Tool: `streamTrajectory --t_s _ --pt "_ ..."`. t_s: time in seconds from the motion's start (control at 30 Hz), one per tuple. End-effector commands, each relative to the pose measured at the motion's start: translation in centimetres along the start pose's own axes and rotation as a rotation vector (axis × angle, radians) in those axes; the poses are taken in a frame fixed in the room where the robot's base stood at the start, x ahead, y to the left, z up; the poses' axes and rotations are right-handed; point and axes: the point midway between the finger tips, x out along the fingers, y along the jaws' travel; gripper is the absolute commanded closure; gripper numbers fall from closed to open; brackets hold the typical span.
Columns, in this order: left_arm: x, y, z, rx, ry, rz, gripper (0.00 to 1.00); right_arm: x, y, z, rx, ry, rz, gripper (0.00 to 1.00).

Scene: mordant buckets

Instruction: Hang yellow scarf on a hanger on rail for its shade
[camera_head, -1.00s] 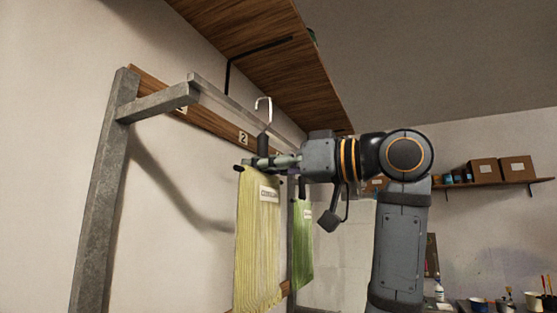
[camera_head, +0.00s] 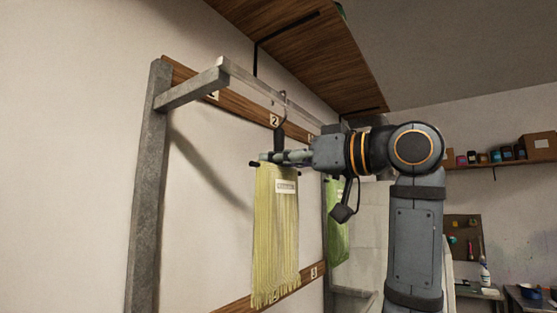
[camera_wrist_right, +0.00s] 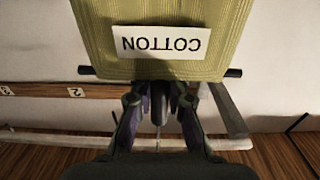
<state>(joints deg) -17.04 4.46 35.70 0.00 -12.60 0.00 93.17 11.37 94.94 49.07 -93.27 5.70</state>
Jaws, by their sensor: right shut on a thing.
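The yellow scarf (camera_head: 276,220) hangs upright, fringe down, from a dark hanger bar (camera_head: 255,164) with a metal hook (camera_head: 283,100) on top. In the right wrist view the scarf (camera_wrist_right: 100,45) carries a COTTON label, seen upside down. My right gripper (camera_head: 277,157) is shut on the hanger just above the scarf; it also shows in the wrist view (camera_wrist_right: 160,108). The hook overlaps the pale rail (camera_head: 255,84) in the head view, near the number 2 tag (camera_head: 274,120). I cannot tell whether it rests on the rail. My left gripper is out of view.
A green scarf (camera_head: 337,232) hangs farther along, partly behind my right arm. A grey post (camera_head: 148,190) stands at the rail's near end. A wooden shelf (camera_head: 290,40) overhangs the rail. A lower wooden board (camera_head: 240,303) runs along the wall.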

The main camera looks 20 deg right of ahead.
Motion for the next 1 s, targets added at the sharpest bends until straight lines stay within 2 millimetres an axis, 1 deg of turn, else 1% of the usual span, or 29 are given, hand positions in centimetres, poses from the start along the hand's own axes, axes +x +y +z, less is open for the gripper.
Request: streamTrajectory --t_s 0.17,0.2,0.37,0.63,0.73,0.77,0.87,1.0 --pt "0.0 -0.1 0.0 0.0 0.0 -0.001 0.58 0.0 0.0 -0.1 0.0 0.001 0.0 1.0" --pt "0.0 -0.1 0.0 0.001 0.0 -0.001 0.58 0.0 0.0 -0.1 -0.001 0.001 0.0 0.81" --pt "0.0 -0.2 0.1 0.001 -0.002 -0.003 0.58 0.0 0.0 -0.1 -0.001 0.001 0.0 0.59" --pt "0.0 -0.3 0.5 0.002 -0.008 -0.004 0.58 0.0 0.0 0.0 0.0 0.0 0.0 0.58" --pt "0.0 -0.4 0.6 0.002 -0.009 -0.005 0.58 -0.6 0.1 -0.1 -0.001 0.001 0.002 0.58" --pt "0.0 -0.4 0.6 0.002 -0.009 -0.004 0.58 -1.0 0.1 -0.1 -0.001 0.001 0.004 0.58" --pt "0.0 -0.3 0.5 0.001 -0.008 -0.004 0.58 -3.0 0.2 -0.1 -0.003 0.002 0.006 0.58" --pt "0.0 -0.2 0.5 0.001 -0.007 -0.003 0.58 -6.5 0.2 -0.1 -0.003 0.003 0.008 0.58"
